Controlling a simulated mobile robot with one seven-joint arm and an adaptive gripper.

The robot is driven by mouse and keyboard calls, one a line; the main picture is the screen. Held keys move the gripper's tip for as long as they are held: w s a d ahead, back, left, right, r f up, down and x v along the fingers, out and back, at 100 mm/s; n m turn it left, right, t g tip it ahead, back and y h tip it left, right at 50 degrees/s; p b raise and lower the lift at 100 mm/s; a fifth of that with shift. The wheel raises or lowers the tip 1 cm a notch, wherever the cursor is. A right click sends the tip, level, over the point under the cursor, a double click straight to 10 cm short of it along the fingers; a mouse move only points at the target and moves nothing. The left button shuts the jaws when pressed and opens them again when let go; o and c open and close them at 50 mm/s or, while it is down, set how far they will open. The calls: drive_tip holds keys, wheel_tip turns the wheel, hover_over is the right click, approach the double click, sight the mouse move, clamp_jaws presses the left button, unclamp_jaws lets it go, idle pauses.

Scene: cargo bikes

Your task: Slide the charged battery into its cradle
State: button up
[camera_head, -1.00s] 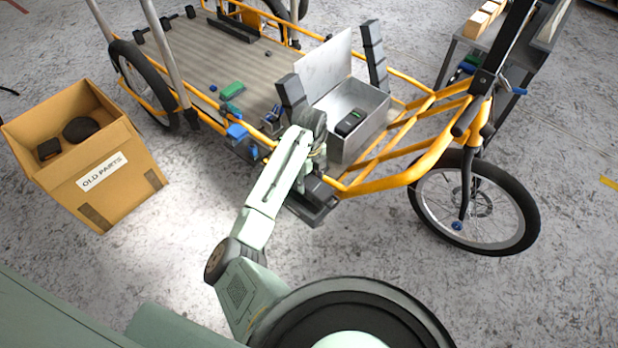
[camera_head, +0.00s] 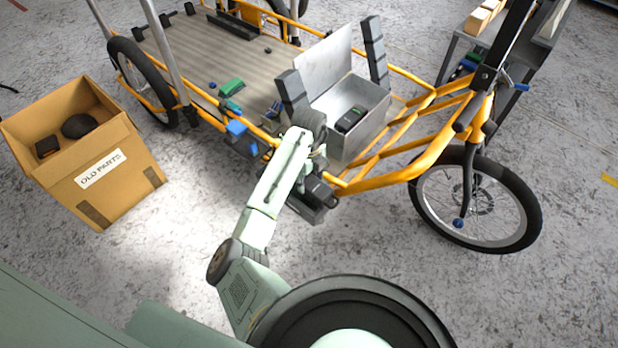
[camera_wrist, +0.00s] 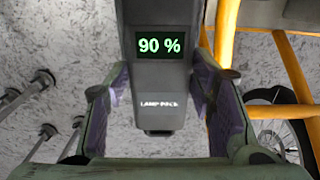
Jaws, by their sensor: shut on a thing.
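A dark grey battery (camera_wrist: 157,95) with a green "90 %" display fills the upper middle of the wrist view. My gripper (camera_wrist: 160,105) is shut on it, with one finger along each side. In the head view my gripper (camera_head: 316,168) is at the near side of the orange cargo bike, and the battery's dark body (camera_head: 320,190) shows just below it. A dark tray-like part (camera_head: 303,208), which may be the cradle, shows low beside the bike frame, partly behind my arm. I cannot tell whether the battery touches it.
An open metal box (camera_head: 366,122) on the bike holds another black battery (camera_head: 349,119) with a green mark. The bike's orange frame tubes (camera_head: 400,170) run close to my gripper. A cardboard "OLD PARTS" box (camera_head: 120,180) stands at the left. The floor between is clear.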

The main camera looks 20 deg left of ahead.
drive_tip(key=shift+f+b, duration=0.3)
drive_tip(key=shift+f, duration=0.3)
drive_tip(key=o, duration=1.4)
wheel_tip(320, 180, up, 12)
